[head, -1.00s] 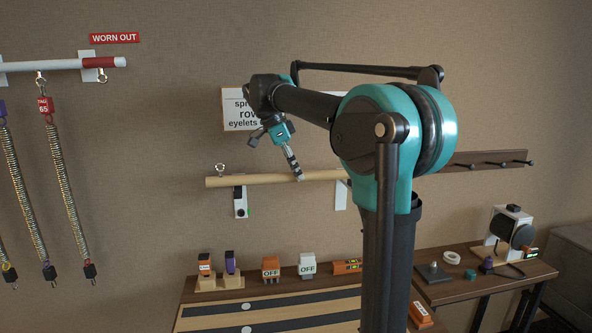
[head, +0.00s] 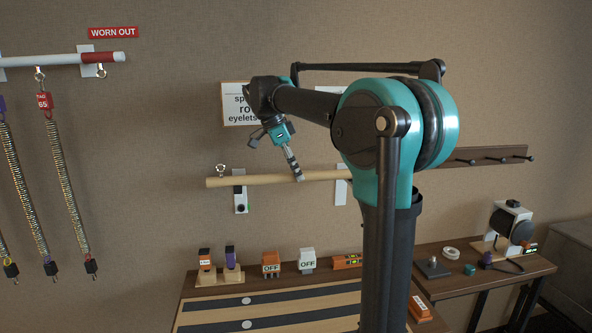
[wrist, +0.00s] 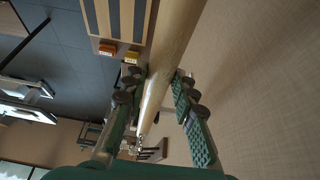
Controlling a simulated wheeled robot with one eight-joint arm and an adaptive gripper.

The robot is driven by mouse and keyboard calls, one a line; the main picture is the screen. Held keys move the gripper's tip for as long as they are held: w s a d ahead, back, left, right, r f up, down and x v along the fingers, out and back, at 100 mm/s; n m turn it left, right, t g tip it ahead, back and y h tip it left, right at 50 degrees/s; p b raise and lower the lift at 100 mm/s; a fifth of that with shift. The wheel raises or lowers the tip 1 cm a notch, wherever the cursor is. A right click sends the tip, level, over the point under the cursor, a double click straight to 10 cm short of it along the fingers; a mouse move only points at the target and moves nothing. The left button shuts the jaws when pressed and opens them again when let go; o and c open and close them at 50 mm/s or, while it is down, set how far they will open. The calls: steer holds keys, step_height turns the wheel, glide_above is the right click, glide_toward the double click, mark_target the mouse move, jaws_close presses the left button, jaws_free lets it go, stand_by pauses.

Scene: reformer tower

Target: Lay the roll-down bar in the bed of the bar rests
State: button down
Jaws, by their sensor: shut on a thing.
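The roll-down bar (head: 257,180) is a long pale wooden rod, roughly level in front of the wall, with a metal eyelet (head: 221,170) near its left end. My gripper (head: 297,174) is shut on the bar toward its right part. In the wrist view the bar (wrist: 172,55) runs between the two green fingers (wrist: 168,115). The bar rests are white wall brackets, one behind the bar's left part (head: 240,198) and one near its right part (head: 341,190). I cannot tell whether the bar touches their bed.
A dark peg rail (head: 480,158) is on the wall at right. Below, a wooden bench (head: 300,278) carries small orange, purple and white items. A side table (head: 450,290) holds a black-and-white device (head: 512,225). Springs (head: 65,190) hang from a white bar at left.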

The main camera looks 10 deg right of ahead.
steer(key=shift+f, duration=0.5)
steer(key=c, duration=1.1)
jaws_free()
steer(key=shift+c, duration=0.2)
